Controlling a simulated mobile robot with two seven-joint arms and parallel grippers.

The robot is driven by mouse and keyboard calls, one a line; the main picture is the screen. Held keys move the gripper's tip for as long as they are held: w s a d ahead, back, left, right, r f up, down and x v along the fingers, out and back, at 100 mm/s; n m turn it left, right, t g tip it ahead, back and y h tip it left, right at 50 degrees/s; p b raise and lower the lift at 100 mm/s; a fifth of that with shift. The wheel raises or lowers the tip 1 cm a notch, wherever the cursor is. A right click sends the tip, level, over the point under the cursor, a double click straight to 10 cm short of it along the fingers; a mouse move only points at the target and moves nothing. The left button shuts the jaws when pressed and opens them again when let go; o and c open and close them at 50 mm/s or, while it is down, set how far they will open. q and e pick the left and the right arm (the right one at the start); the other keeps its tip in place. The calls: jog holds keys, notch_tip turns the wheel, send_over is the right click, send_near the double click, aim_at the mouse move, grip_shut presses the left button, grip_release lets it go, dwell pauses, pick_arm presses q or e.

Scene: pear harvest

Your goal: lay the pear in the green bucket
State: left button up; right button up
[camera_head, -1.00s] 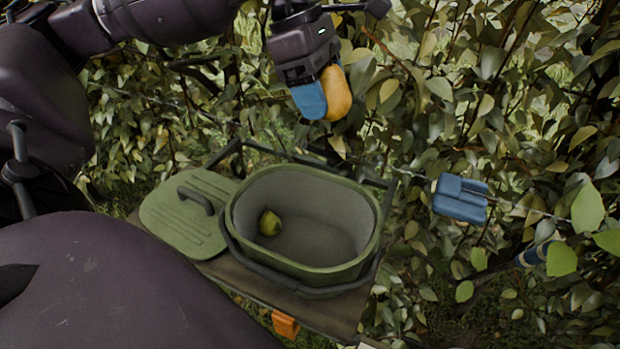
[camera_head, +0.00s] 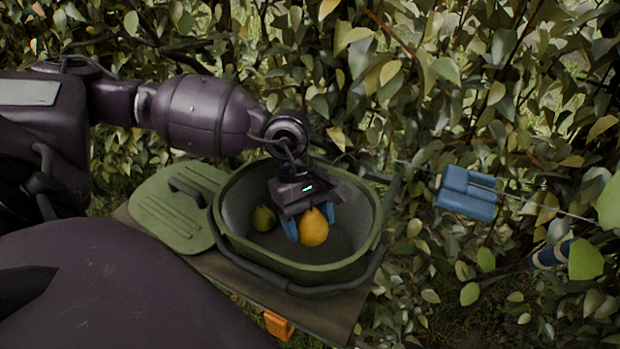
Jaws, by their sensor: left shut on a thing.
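The green bucket (camera_head: 290,271) is an open oval tub in the middle of the head view. My left gripper (camera_head: 309,222) reaches down over the bucket's opening, with its blue fingertips shut on a yellow-orange pear (camera_head: 314,229). The pear appears inside the rim; whether it touches the floor of the bucket I cannot tell. A smaller green pear (camera_head: 263,218) lies in the bucket, to the left of the gripper. My right gripper is not in view.
The bucket's green lid (camera_head: 180,212) with a dark handle lies to its left on a dark platform (camera_head: 325,309). An orange block (camera_head: 278,325) is at the platform's front edge. A blue clip-like object (camera_head: 466,194) hangs on a wire to the right. Leafy branches fill the back.

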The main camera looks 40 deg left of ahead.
pick_arm(q)
send_over(309, 266)
notch_tip(309, 266, down, 5)
jog(key=shift+s+f+b, duration=0.1)
jog(key=shift+f+b, duration=0.4)
jog(key=shift+f, duration=0.65)
notch_tip(309, 266, down, 5)
jog(key=shift+r+b, duration=0.15)
jog(key=shift+b, duration=0.3)
jog(key=o, duration=1.1)
jog(key=shift+c, duration=0.2)
